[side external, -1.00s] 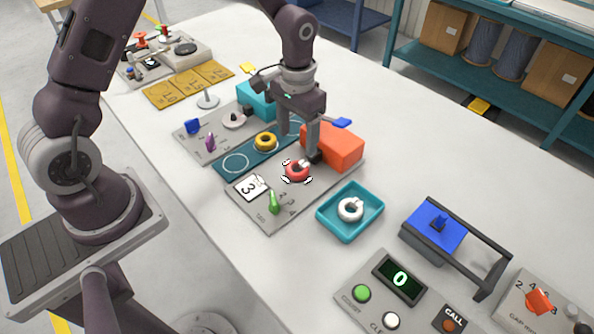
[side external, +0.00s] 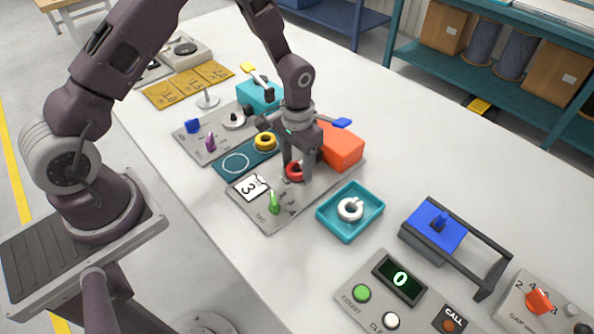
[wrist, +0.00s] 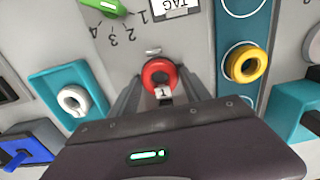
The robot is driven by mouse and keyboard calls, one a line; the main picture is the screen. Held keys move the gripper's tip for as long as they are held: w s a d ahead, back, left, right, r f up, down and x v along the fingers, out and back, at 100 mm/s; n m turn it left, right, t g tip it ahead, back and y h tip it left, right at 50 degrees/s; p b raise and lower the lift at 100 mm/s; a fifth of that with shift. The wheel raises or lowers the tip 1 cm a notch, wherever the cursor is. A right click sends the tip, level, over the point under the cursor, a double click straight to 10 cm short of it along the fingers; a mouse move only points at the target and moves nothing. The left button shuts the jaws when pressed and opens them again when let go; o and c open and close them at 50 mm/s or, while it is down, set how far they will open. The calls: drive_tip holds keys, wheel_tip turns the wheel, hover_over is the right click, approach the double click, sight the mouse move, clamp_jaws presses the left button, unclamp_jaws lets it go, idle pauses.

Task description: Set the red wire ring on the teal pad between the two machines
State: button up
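The red wire ring (side external: 294,171) with a white tag sits on the grey base of the orange machine (side external: 340,147); the wrist view shows it too (wrist: 160,75). My gripper (side external: 298,172) is lowered over it, with one finger on each side. The fingers look spread, with slight gaps at the ring in the wrist view (wrist: 162,88). The teal pad (side external: 236,163) is a dark strip with outlined circles, between the orange machine and the teal machine (side external: 258,95). A yellow ring (side external: 265,141) lies on its middle circle. The pad's far end is partly hidden by my arm.
A teal tray (side external: 350,233) with a white ring (side external: 350,209) stands right of the orange machine. A blue-topped stand (side external: 435,224) and button panel (side external: 375,305) are at the right.

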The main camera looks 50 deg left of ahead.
drive_tip(key=c, duration=1)
drive_tip(key=shift+o, duration=0.2)
wheel_tip(320, 180, up, 8)
drive_tip(key=shift+f, duration=0.25)
drive_tip(key=s+a, duration=0.2)
drive_tip(key=a, duration=0.2)
drive_tip(key=s+a+f, duration=0.1)
drive_tip(key=s+a, duration=0.2)
drive_tip(key=a, duration=0.1)
drive_tip(key=s+a+f, duration=0.1)
drive_tip(key=s+a, duration=0.2)
drive_tip(key=a, duration=0.2)
drive_tip(key=shift+s+f, duration=0.1)
drive_tip(key=f, duration=0.2)
drive_tip(key=s+f, duration=0.1)
drive_tip(key=f, duration=0.1)
drive_tip(key=shift+a, duration=0.25)
drive_tip(key=shift+f, duration=0.4)
